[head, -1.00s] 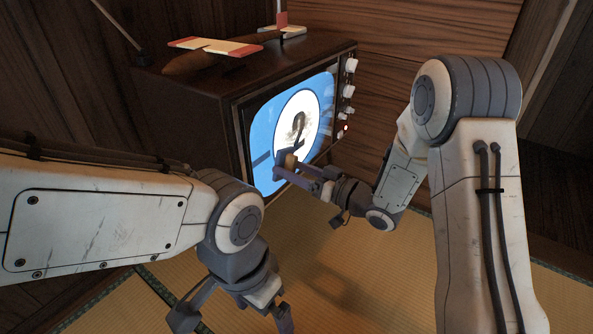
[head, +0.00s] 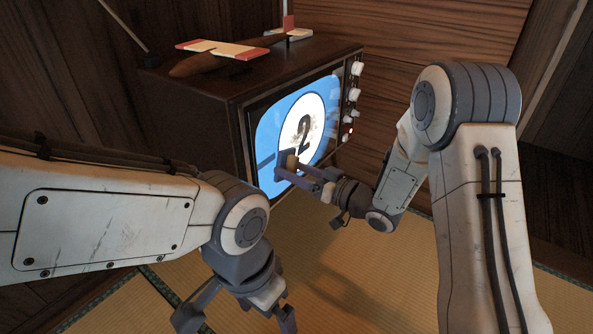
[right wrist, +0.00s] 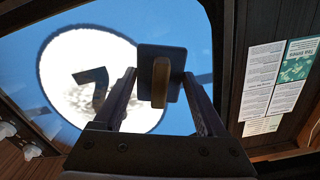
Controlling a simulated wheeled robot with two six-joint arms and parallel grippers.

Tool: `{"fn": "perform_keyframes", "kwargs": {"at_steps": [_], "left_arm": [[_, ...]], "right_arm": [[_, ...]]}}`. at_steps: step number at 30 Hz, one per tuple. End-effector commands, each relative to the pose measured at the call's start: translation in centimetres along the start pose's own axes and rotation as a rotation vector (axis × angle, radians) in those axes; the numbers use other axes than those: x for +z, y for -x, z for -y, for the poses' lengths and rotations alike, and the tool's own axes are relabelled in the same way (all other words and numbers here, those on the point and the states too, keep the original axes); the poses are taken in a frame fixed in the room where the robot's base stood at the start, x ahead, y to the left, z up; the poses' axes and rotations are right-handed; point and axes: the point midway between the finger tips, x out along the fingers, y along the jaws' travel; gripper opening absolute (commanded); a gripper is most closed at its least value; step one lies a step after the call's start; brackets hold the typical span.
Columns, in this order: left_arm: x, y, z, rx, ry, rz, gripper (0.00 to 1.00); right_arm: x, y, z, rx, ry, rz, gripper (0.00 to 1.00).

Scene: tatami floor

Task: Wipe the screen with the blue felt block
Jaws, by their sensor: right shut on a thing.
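The lit screen (head: 268,125) of an old wooden television shows a black 2 in a white circle on blue. A brownish smudge (head: 311,126) lies in the circle around the digit. My right gripper (head: 291,171) is shut on the felt block (head: 280,166), a dark bluish plate with a wooden handle, at the screen's lower left. In the right wrist view the block (right wrist: 175,54) sits between the fingers, its face toward the screen; I cannot tell whether it touches. My left gripper (head: 238,318) is open and empty, low over the floor.
A model plane (head: 222,55) lies on top of the television cabinet (head: 190,105). Knobs (head: 353,95) line the screen's right side. In the right wrist view, papers (right wrist: 262,85) hang on the wood at right. The tatami (head: 350,280) in front is clear.

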Motion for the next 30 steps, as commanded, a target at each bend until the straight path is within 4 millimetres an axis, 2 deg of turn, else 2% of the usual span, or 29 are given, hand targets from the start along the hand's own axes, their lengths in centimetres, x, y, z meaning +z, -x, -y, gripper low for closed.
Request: {"fn": "perform_keyframes", "kwargs": {"at_steps": [18, 30], "left_arm": [[0.0, 0.2, 0.0, 0.000, 0.000, 0.000, 1.00], [-0.1, 1.2, -0.1, 0.000, 0.000, 0.000, 1.00]], "right_arm": [[0.0, -1.1, -0.1, 0.001, 0.000, 0.000, 0.19], [-1.1, -0.9, -3.0, 0.002, 0.001, 0.000, 0.19]]}}
